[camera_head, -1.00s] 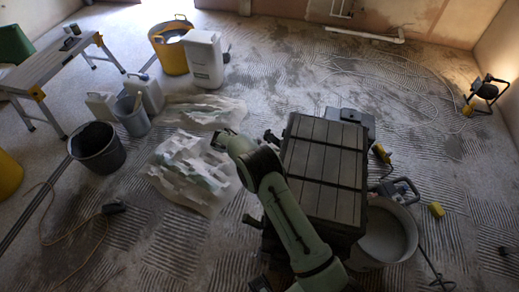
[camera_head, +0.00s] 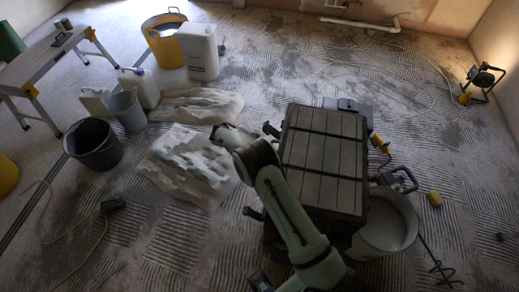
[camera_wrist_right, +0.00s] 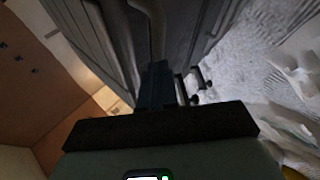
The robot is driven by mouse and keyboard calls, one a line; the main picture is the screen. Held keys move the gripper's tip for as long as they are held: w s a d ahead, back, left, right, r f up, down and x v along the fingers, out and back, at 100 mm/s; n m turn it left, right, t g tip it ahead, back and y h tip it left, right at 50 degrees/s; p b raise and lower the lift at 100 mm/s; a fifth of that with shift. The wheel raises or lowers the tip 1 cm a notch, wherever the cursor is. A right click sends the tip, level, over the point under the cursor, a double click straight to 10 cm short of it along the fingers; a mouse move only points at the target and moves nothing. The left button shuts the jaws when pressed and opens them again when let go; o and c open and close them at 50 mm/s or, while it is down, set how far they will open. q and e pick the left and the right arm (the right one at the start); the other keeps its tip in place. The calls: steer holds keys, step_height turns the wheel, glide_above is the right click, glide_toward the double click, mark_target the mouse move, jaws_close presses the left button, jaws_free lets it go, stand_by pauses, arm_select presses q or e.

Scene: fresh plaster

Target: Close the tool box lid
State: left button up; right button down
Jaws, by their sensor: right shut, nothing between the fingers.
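The tool box (camera_head: 322,160) is a dark grey box with a ribbed, panelled top, right of centre in the head view. Its top looks flat; I cannot tell whether the lid is fully down. In the right wrist view, my right gripper (camera_wrist_right: 157,85) is shut and empty, close to the grey ribbed side of the tool box (camera_wrist_right: 105,40). Whether it touches is unclear. My left gripper is not in view.
A mixing bucket (camera_head: 388,228) stands close to the box's right side, with a yellow-handled tool (camera_head: 380,144) above it. Plaster bags (camera_head: 185,165) lie to the left. Buckets, a white canister (camera_head: 198,52) and a work platform (camera_head: 45,60) stand farther left. A lamp (camera_head: 482,84) is at right.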

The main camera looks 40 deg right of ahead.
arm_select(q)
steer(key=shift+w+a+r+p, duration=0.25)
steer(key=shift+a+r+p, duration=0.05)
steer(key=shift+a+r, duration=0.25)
arm_select(e)
steer(key=w+a+r, duration=0.5)
steer(key=a+r, duration=0.1)
steer(key=a, duration=0.3)
steer(key=shift+w+r, duration=0.15)
steer(key=shift+w, duration=0.1)
